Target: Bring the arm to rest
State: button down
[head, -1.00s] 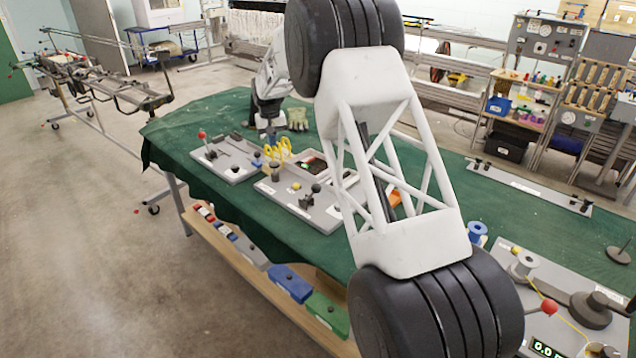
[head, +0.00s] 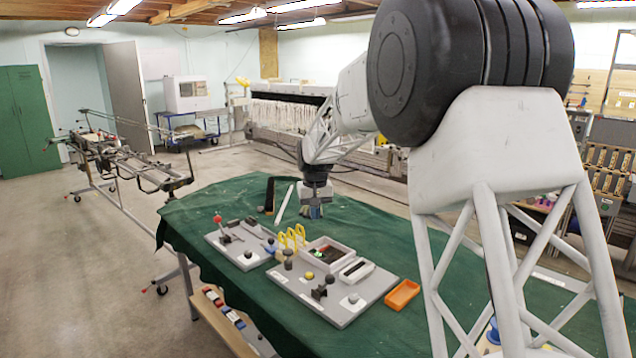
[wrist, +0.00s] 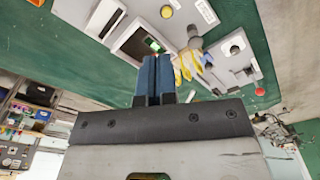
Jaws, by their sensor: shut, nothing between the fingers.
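My gripper (head: 315,209) is above the green-covered table at its far end in the head view. It points down, beyond the grey device panels. In the wrist view its two blue fingers (wrist: 155,78) are pressed together with nothing between them. My white lattice arm reaches from the right of the head view across to the gripper and hides part of the table.

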jog(key=s+d+r, duration=0.3)
jog(key=s+d, duration=0.1)
jog(key=s, duration=0.5)
jog(key=s+d+r+m+t, duration=0.1)
jog(key=s+d+r, duration=0.3)
jog(key=s, duration=0.6)
jog(key=s+d+r, duration=0.2)
jog(key=s+d, duration=0.3)
jog(key=s, duration=0.4)
jog(key=s+d+f, duration=0.2)
jog(key=s, duration=0.7)
jog(key=s+d+f+m, duration=0.1)
jog(key=s+d+f, duration=0.1)
jog(key=s, duration=0.8)
jog(key=s+d+f+t, duration=0.1)
jog(key=s+d+f, duration=0.1)
jog(key=s, duration=0.7)
jog(key=shift+s+d+f, duration=0.2)
jog(key=shift+d+f, duration=0.05)
jog(key=shift+f, duration=0.1)
